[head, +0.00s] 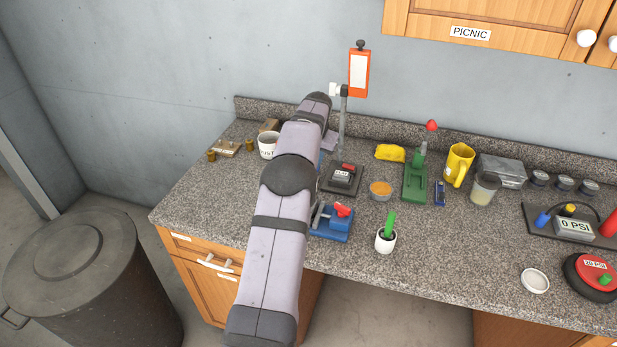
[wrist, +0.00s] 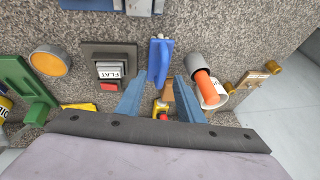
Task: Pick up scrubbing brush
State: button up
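A blue object with a raised handle (wrist: 160,58), which looks like the scrubbing brush, lies on the counter at the upper middle of the wrist view. My gripper (wrist: 160,76) is open, its two blue fingers apart. The fingertips appear near the object's lower end, one toward each side. I cannot tell their height above it, and nothing is held.
A mug (wrist: 216,94) with a grey and orange item stands close right of the fingers in the wrist view. A FLAT-labelled device (wrist: 108,70) lies to the left. A small brown piece (wrist: 168,92) shows between the fingers. The granite counter (head: 440,255) has free room at its front.

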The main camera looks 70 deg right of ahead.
jog(key=shift+p+x, duration=0.5)
jog(key=shift+x, duration=0.5)
jog(key=shift+w, duration=0.1)
jog(key=shift+d+f, duration=0.1)
jog(key=f+p, duration=0.1)
jog(key=w+d+f+p, duration=0.1)
jog(key=p, duration=0.1)
jog(key=shift+d, duration=0.2)
jog(key=shift+p+x, duration=0.65)
jog(key=shift+x, duration=0.55)
grip_shut()
